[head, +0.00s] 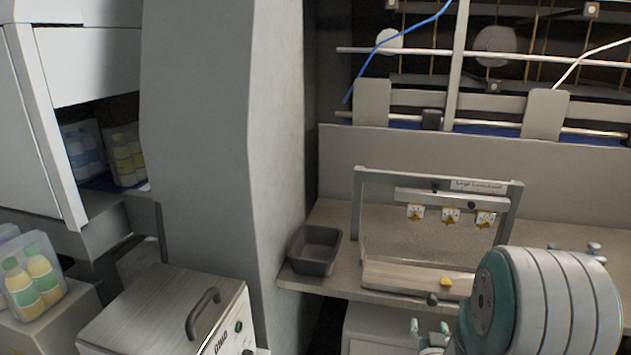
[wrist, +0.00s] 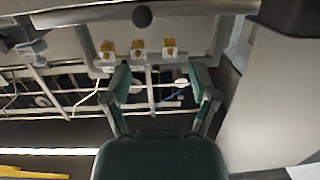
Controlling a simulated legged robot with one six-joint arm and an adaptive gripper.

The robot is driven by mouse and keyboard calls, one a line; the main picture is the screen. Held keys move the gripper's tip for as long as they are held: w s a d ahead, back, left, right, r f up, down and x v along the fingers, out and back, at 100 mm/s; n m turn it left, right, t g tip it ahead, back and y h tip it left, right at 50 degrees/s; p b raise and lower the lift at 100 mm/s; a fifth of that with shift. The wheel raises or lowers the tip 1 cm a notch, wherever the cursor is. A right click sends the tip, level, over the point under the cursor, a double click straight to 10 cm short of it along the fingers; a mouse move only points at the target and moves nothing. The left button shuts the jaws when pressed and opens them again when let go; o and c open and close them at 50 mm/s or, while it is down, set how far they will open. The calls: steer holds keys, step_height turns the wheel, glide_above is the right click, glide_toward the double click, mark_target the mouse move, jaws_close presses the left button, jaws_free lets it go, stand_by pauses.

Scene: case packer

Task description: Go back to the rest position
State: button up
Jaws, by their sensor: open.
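My gripper (head: 430,327) shows at the bottom of the head view, partly cut off by the frame edge and beside my large teal and white arm link. In the wrist view my gripper (wrist: 157,78) has its two fingers spread apart with nothing between them. The grey frame stand (head: 516,215) with three hanging yellow-marked tags (head: 450,216) is on the bench beyond my gripper. The tags also show in the wrist view (wrist: 138,47), past the fingertips.
A dark grey bin (head: 314,250) stands left of the stand on the bench (head: 335,215). A metal box with a handle (head: 160,310) and packs of bottles (head: 32,283) are at left. A grey column (head: 205,150) rises between.

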steer(key=s+a+r+g+y, duration=0.2)
steer(key=a+r+g, duration=0.15)
steer(key=r, duration=0.25)
steer(key=s+a+r+n+g, duration=0.1)
steer(key=s+a+r+g, duration=0.1)
steer(key=s, duration=0.5)
steer(key=s+a+r+n+g+y, duration=0.1)
steer(key=s+a+r+g, duration=0.1)
steer(key=s, duration=0.6)
steer(key=s+a+r+g+y, duration=0.1)
steer(key=s+a+r+g, duration=0.2)
steer(key=s, duration=0.4)
step_height(320, 180, up, 3)
steer(key=shift+s+a+f+n, duration=0.15)
steer(key=shift+s+a+n, duration=0.25)
steer(key=shift+a, duration=0.45)
